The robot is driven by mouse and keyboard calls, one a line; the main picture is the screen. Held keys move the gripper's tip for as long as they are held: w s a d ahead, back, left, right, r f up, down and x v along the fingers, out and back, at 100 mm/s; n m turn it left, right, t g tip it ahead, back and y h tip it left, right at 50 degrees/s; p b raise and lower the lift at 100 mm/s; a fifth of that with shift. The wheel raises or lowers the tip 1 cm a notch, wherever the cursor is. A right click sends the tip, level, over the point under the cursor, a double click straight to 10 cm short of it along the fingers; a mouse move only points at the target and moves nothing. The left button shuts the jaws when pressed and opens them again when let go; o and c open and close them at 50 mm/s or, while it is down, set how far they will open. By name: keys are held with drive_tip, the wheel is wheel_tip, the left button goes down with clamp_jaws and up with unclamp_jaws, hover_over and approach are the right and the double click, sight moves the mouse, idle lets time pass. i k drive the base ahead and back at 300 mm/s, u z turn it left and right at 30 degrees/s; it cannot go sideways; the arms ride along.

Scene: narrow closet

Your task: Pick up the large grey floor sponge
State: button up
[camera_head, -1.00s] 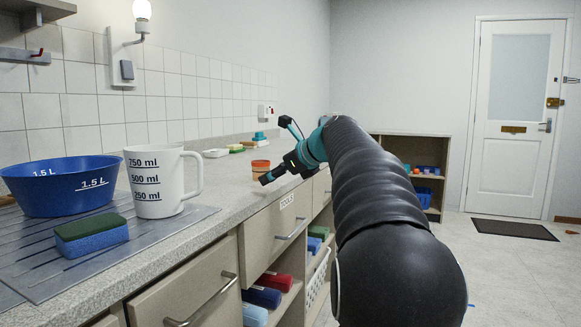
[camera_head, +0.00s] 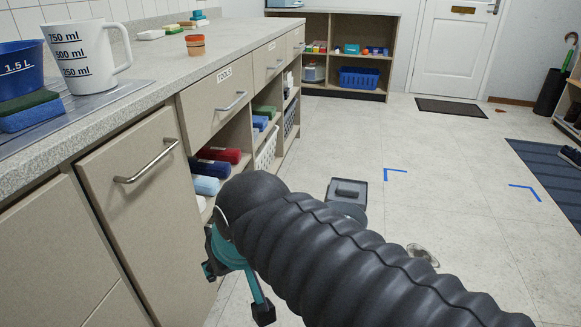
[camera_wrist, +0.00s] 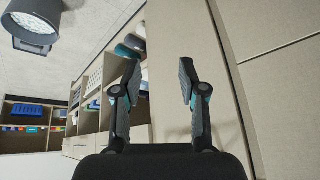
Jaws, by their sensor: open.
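I cannot make out a large grey floor sponge for certain in either view. My gripper (camera_head: 236,290) is low in front of the cabinet, pointing down, partly hidden behind my black arm. In the wrist view my gripper (camera_wrist: 158,67) is open, with nothing between its fingers and beige cabinet fronts beyond. A green and blue sponge (camera_head: 32,113) lies on the ribbed draining area of the counter. The open shelves hold red and dark rolls (camera_head: 220,155), a light blue roll (camera_head: 205,186) and several green and blue items (camera_head: 264,111).
A dark grey bucket-like container (camera_head: 347,190) stands on the floor beyond my arm. The counter (camera_head: 165,62) and drawers run along the left. A far shelf holds a blue basket (camera_head: 359,77). Open floor with blue corner marks (camera_head: 394,170) lies to the right.

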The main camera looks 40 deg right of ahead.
sight(344, 189)
drive_tip(key=i, duration=0.3)
drive_tip(key=z, duration=0.95)
